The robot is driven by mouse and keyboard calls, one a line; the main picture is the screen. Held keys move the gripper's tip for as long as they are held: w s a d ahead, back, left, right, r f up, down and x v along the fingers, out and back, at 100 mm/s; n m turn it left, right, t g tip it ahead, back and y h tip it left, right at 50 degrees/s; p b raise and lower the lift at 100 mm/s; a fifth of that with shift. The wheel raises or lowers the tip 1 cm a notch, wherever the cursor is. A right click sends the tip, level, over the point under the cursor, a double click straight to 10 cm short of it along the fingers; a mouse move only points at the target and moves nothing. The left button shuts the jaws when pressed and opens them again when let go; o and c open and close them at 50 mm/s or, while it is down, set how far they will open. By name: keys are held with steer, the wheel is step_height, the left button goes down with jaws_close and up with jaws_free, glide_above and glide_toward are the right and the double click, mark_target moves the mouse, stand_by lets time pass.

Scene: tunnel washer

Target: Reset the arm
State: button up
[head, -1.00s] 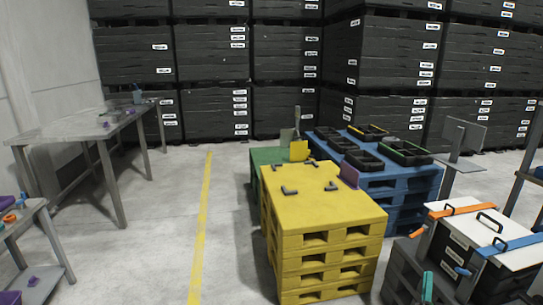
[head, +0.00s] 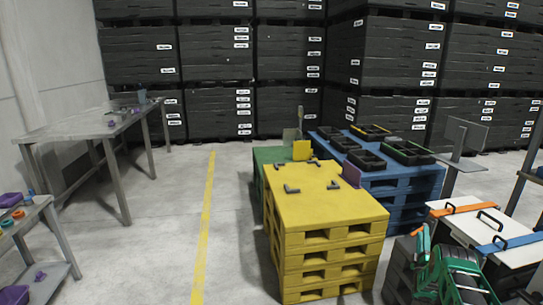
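My arm (head: 460,280) shows as green and black links at the lower right corner of the head view. It stands in front of the white-topped box with the orange and blue straps. My gripper cannot be made out in this view, so what it holds, if anything, is not shown.
A yellow pallet stack (head: 325,205) with black corner brackets stands in the middle. Behind it is a blue pallet stack (head: 405,185) with black trays. A white-topped box (head: 500,232) is at right. A grey table (head: 95,127) is at left. Floor around the yellow line (head: 203,225) is clear.

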steer(key=w+a+r+m+g+y, duration=0.2)
steer(key=w+a+r, duration=0.2)
steer(key=r, duration=0.6)
steer(key=w+a+r+m+g+y, duration=0.15)
steer(key=w+a+r, duration=0.25)
steer(key=r, duration=0.5)
steer(key=s+a+r+m+g+y, duration=0.4)
steer(key=s+a+r+g, duration=0.2)
steer(key=s+a+r, duration=1)
steer(key=s+a+m+g+y, duration=0.15)
steer(key=s+a, duration=0.35)
steer(key=s, duration=0.8)
steer(key=s+a+f+m+g, duration=0.1)
steer(key=s+a+g, duration=0.3)
steer(key=s, duration=0.9)
steer(key=s+a+m+g+y, duration=0.1)
steer(key=s+a+g, duration=0.1)
steer(key=s+a, duration=0.8)
steer(key=s+d+f+m+g, duration=0.1)
steer(key=s+d+m+g, duration=0.1)
steer(key=s+d, duration=0.5)
steer(key=s+d+f+m+g, duration=0.1)
steer(key=s+d+m, duration=0.3)
steer(key=s, duration=0.9)
steer(key=d+g, duration=0.1)
steer(key=d, duration=0.2)
steer(key=shift+s+d+f+g, duration=0.2)
steer(key=shift+d+g, duration=0.1)
steer(key=shift+d, duration=0.1)
steer(key=shift+c, duration=0.5)
